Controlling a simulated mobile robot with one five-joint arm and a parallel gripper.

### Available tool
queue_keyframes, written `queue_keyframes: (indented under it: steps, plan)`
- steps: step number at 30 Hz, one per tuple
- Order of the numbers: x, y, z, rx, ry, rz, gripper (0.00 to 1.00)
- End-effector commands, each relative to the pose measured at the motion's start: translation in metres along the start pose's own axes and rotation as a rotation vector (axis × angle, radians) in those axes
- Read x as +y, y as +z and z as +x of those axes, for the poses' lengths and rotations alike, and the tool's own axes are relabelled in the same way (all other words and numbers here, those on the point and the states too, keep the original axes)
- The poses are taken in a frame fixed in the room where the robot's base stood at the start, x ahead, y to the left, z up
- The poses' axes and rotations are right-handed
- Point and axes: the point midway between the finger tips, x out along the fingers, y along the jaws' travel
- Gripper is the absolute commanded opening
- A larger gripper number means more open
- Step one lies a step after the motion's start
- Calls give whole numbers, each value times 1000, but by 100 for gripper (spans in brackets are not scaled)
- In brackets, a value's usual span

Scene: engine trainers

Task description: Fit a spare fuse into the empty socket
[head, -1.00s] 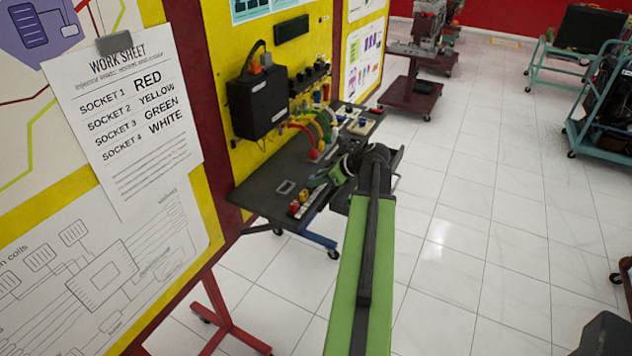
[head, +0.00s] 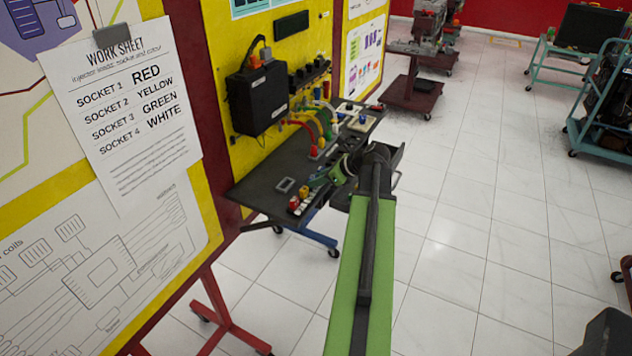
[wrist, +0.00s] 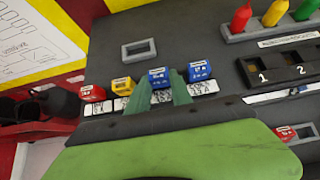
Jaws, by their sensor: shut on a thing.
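My gripper (wrist: 163,90) has its green fingers on either side of a blue fuse (wrist: 158,75), shut on it, in the row of spares. The fuse's base is partly hidden by the fingers. A second blue fuse (wrist: 199,71) stands just to the right; a yellow fuse (wrist: 123,85) and a red fuse (wrist: 92,93) stand to the left. White labels lie in front of them. A grey rectangular frame with a dark opening (wrist: 138,48) sits behind the row; I cannot tell whether it is the empty socket. In the head view my gripper (head: 319,179) is small, low over the bench.
A black holder numbered 1 and 2 (wrist: 285,67) is at right in the wrist view, with a rack of coloured pieces (wrist: 272,28) behind. Another red block (wrist: 286,133) is at lower right. The dark bench top (head: 262,178) has free room. A work sheet (head: 125,115) lists socket colours.

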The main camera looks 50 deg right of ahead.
Motion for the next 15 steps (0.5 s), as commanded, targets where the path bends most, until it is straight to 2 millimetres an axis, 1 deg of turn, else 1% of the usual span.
queue_keyframes:
  steps: [5, 6, 8, 15]
  plan:
    - [0, -3, 2, 0, 0, 0, 0]
    - [0, -2, 2, 0, 0, 0, 28]
    - [0, -2, 2, 0, 0, 0, 36]
    - [0, -2, 2, 0, 0, 0, 37]
